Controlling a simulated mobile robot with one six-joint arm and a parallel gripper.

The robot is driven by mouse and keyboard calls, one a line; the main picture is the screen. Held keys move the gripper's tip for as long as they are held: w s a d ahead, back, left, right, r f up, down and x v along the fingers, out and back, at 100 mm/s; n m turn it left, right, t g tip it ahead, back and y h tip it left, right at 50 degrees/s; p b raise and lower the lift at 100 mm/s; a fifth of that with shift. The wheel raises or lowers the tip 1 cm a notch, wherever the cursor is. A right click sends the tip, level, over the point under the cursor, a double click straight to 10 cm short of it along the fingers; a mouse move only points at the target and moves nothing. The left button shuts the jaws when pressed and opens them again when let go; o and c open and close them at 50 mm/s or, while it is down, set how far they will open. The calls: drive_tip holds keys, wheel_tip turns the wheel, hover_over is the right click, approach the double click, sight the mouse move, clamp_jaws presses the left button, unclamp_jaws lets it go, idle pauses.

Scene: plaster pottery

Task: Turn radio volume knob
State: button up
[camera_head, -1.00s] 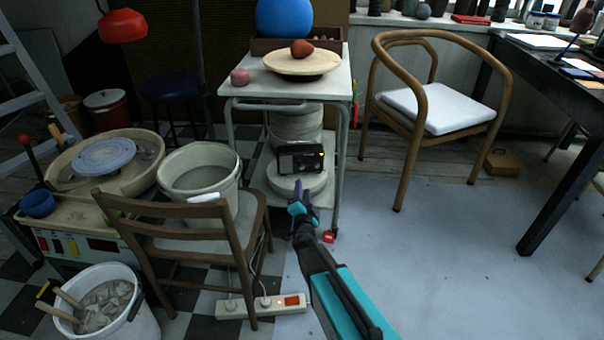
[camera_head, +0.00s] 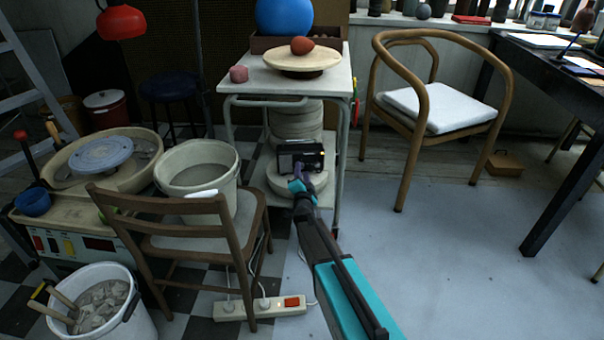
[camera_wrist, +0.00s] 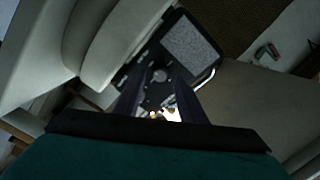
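A dark radio (camera_head: 314,151) stands on the lower shelf of the white trolley, in front of a stack of pale round plaster pieces. In the wrist view the radio's front (camera_wrist: 150,92) looks tilted, with a grey speaker panel (camera_wrist: 190,44) and a round grey knob (camera_wrist: 160,75). My gripper (camera_head: 299,174) is at the radio's lower front in the head view. In the wrist view the two fingers of my gripper (camera_wrist: 158,90) are apart, one on each side of the knob's line. I cannot tell whether they touch the knob.
The trolley (camera_head: 343,84) has legs close to my arm. A wooden chair (camera_head: 228,233) and a bucket (camera_head: 235,165) stand to the left. A power strip (camera_head: 261,307) lies on the floor. The floor to the right is clear up to an armchair (camera_head: 436,108).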

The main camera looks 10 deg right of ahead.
drive_tip(key=shift+w+d, duration=0.1)
drive_tip(key=shift+w, duration=0.5)
clamp_jaws()
